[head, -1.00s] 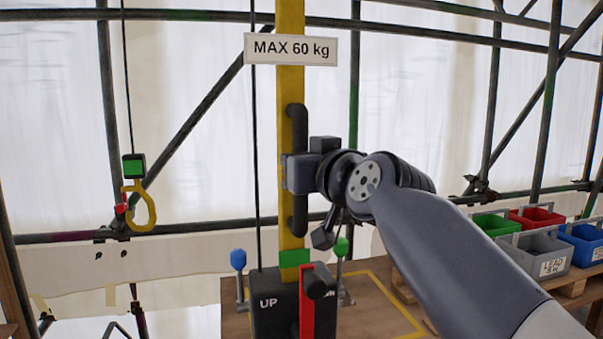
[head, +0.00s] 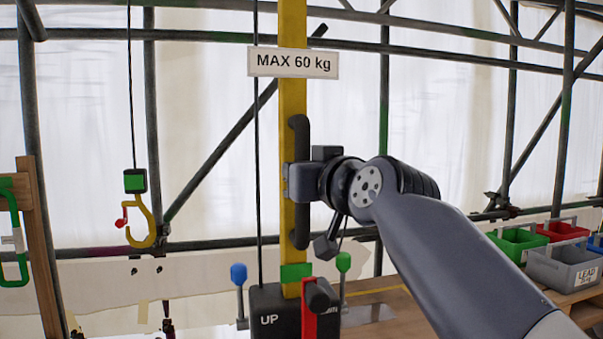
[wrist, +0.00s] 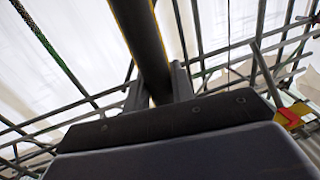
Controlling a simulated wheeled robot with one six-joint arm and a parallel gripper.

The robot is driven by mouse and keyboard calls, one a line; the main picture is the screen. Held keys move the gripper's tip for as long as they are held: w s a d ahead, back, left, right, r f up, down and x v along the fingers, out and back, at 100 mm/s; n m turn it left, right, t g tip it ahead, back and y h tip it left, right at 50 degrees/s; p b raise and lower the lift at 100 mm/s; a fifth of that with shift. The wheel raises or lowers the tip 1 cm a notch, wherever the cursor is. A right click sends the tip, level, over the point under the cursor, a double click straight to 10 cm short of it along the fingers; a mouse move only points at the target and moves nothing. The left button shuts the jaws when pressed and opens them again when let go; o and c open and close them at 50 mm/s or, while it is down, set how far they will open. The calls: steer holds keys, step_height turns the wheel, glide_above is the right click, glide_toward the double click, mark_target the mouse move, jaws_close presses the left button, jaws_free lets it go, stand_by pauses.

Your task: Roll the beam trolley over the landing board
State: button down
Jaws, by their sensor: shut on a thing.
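The yellow post (head: 293,120) with the "MAX 60 kg" sign (head: 293,64) stands upright in the middle of the head view. A black vertical handle (head: 300,137) is fixed to it. My gripper (head: 297,182) is shut on this handle, which also passes between the jaws (wrist: 155,90) in the wrist view. A yellow hook (head: 143,226) with a red latch hangs empty from a green and black block (head: 135,181) on a cable at left. The landing board (head: 390,310) seems to be the wooden surface behind the post, partly hidden by my arm. I cannot make out the trolley itself.
A black control box (head: 268,315) marked "UP" with a red lever (head: 308,315) sits at the post's foot, between blue (head: 239,274) and green (head: 343,262) knobbed levers. Green, red and grey bins (head: 565,265) stand at right. A wooden post with a green handle (head: 12,235) is at left. Scaffold tubes cross behind.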

steer(key=shift+a+f, duration=0.1)
steer(key=c, duration=1.2)
jaws_free()
steer(key=shift+a, duration=0.2)
steer(key=shift+c, duration=0.2)
steer(key=shift+s+d, duration=0.1)
steer(key=b+v, duration=0.2)
steer(key=v, duration=0.8)
steer(key=shift+s+d, duration=0.15)
steer(key=shift+s, duration=0.2)
steer(key=p+x, duration=0.2)
steer(key=x, duration=0.8)
steer(key=shift+w+d, duration=0.25)
steer(key=shift+w, duration=0.3)
